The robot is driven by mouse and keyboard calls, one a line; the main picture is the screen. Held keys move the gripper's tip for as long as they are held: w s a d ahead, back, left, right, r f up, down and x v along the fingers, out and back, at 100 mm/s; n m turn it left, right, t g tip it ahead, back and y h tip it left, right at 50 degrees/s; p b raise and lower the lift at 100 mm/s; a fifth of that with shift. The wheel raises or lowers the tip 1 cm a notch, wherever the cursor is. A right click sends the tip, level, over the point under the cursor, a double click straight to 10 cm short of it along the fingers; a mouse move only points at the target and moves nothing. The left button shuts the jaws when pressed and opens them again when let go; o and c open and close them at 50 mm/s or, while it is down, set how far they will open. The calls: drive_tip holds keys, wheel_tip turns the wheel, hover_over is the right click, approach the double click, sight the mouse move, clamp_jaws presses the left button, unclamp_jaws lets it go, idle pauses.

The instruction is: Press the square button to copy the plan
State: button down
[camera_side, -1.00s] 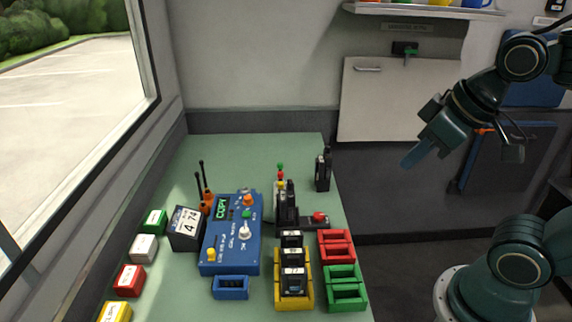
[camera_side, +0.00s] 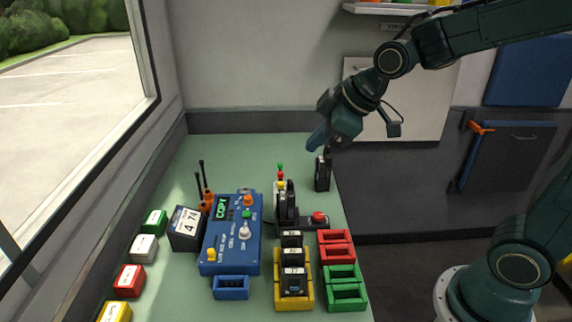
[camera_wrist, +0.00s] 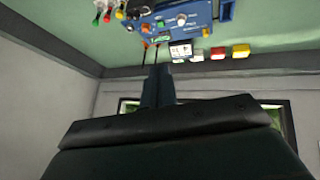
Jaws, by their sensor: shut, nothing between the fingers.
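The blue panel (camera_side: 233,250) sits on the green table and has a lit display reading COPY (camera_side: 221,209). A small green button (camera_side: 247,214), which looks square, is beside the display; it also shows in the wrist view (camera_wrist: 161,24). An orange button (camera_side: 249,200), a white dial (camera_side: 245,231) and a yellow button (camera_side: 211,254) are also on the panel. My gripper (camera_side: 318,138) is shut and empty, in the air above and to the right of the panel, apart from it. In the wrist view my gripper's fingers (camera_wrist: 158,86) point toward the panel.
A black radio (camera_side: 322,174) stands at the table's back right, below my gripper. Black radios sit in a yellow rack (camera_side: 278,297). A red button (camera_side: 320,217), red and green trays, a calendar block (camera_side: 186,229) and several coloured boxes surround the panel.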

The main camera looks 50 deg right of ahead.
drive_tip(key=w+a+f+n+y, duration=0.15)
drive_tip(key=w+f+n, duration=0.35)
drive_tip(key=w, duration=0.5)
drive_tip(key=n+t, duration=0.1)
drive_tip(key=n, duration=0.1)
hover_over(247, 214)
wheel_tip(247, 214, down, 9)
drive_tip(key=shift+s+d+r+y, duration=0.15)
drive_tip(key=shift+s+d+y, duration=0.1)
drive_tip(key=shift+d+y, duration=0.15)
drive_tip(key=shift+f, duration=4.4)
drive_tip(key=shift+f, duration=0.75)
drive_tip(key=shift+r, duration=0.75)
drive_tip(key=shift+r, duration=0.15)
